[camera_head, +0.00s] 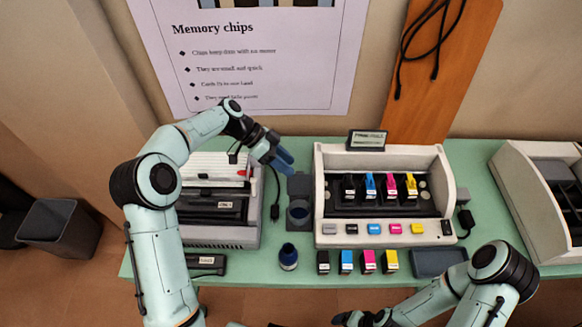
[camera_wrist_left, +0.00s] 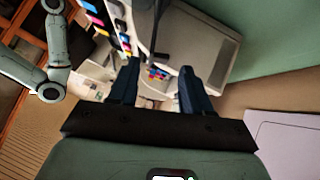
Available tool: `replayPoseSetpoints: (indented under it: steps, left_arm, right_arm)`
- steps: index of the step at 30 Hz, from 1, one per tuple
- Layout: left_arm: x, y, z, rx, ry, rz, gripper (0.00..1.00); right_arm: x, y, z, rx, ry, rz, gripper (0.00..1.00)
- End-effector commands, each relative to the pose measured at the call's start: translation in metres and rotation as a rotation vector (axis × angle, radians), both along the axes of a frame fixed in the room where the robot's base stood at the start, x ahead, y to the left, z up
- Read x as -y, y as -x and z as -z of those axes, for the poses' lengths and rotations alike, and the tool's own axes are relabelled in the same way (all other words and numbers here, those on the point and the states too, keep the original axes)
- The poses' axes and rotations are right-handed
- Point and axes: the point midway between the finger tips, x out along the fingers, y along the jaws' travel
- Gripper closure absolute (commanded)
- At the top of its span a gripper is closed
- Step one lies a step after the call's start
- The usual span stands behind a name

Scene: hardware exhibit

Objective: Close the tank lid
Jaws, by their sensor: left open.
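A dark grey tank (camera_head: 299,214) with a round opening stands against the left side of the white printer. A dark flap, which looks like its lid (camera_head: 299,186), shows just behind the opening and appears raised; its exact angle is hard to tell. My left gripper (camera_head: 282,161) is above and slightly left of the flap, with blue fingers apart. In the left wrist view the open fingers (camera_wrist_left: 158,90) have nothing clearly between them; a dark upright shape lies beyond. My right gripper (camera_head: 350,318) is low at the bottom edge, partly cut off, and its jaw state is unclear.
The white printer (camera_head: 330,165) holds several colour cartridges, with more standing in front. A dark blue bottle (camera_head: 288,258) stands in front of the tank. A grey machine (camera_head: 215,238) is under my left arm. A dark tray (camera_head: 438,262) lies at right front on the green table (camera_head: 470,165).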

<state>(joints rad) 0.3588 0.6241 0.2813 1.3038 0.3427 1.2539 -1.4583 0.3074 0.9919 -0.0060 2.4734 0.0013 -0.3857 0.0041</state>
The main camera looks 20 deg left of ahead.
Motion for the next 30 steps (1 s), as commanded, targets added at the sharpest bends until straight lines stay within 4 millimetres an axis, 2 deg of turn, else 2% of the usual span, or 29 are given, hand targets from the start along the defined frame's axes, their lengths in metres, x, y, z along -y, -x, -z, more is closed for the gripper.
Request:
replayPoseSetpoints:
  steps: [6, 16, 20, 21, 30]
  left_arm:
    - [0.016, 0.0, 0.014, -0.001, 0.0, 0.001, 0.52]
    - [0.018, 0.0, 0.016, 0.001, 0.0, -0.001, 0.52]
    - [0.017, 0.0, 0.016, 0.001, 0.0, -0.001, 0.94]
    - [0.017, 0.0, 0.016, 0.001, -0.001, -0.001, 1.0]
    - [0.017, -0.001, 0.016, 0.018, -0.005, -0.004, 1.0]
  right_arm:
    - [0.0, 0.0, 0.0, 0.0, 0.0, 0.0, 0.17]
    - [0.0, 0.0, 0.0, 0.0, 0.0, 0.0, 0.17]
    - [0.0, 0.0, 0.0, 0.0, 0.0, 0.0, 0.17]
    - [0.0, 0.0, 0.0, 0.0, 0.0, 0.0, 0.17]
    - [0.0, 0.004, 0.005, -0.004, 0.0, 0.0, 0.17]
